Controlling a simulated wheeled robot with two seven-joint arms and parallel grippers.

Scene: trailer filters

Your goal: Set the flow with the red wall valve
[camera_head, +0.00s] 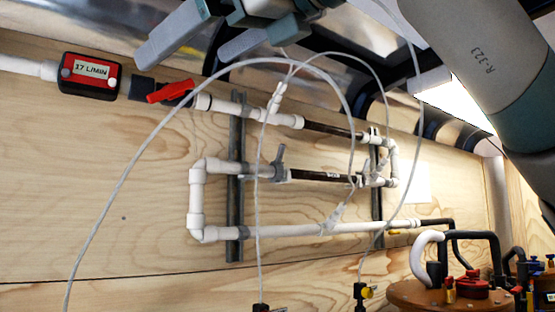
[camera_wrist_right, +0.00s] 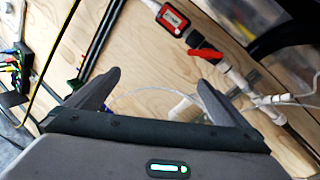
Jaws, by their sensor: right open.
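The red wall valve (camera_head: 170,92) has a red lever on the white pipe, just right of a dark fitting. Its lever lies nearly along the pipe, slightly tilted. It also shows in the right wrist view (camera_wrist_right: 207,53), beyond the right-hand finger. The red and black flow meter (camera_head: 90,76) to its left reads 17 L/MIN; in the wrist view the meter (camera_wrist_right: 173,19) is at the top. My right gripper (camera_head: 186,52) is open and empty, with its grey fingers pointing towards the wall above the valve in the head view. My left gripper is not in view.
White and dark pipes (camera_head: 270,231) run along the wooden wall, with a grey valve lever (camera_head: 279,158) lower down. Thin clear tubes (camera_head: 130,150) loop in front of the wall. A copper-coloured filter lid (camera_head: 430,294) with fittings stands at lower right. Bare wall lies at left.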

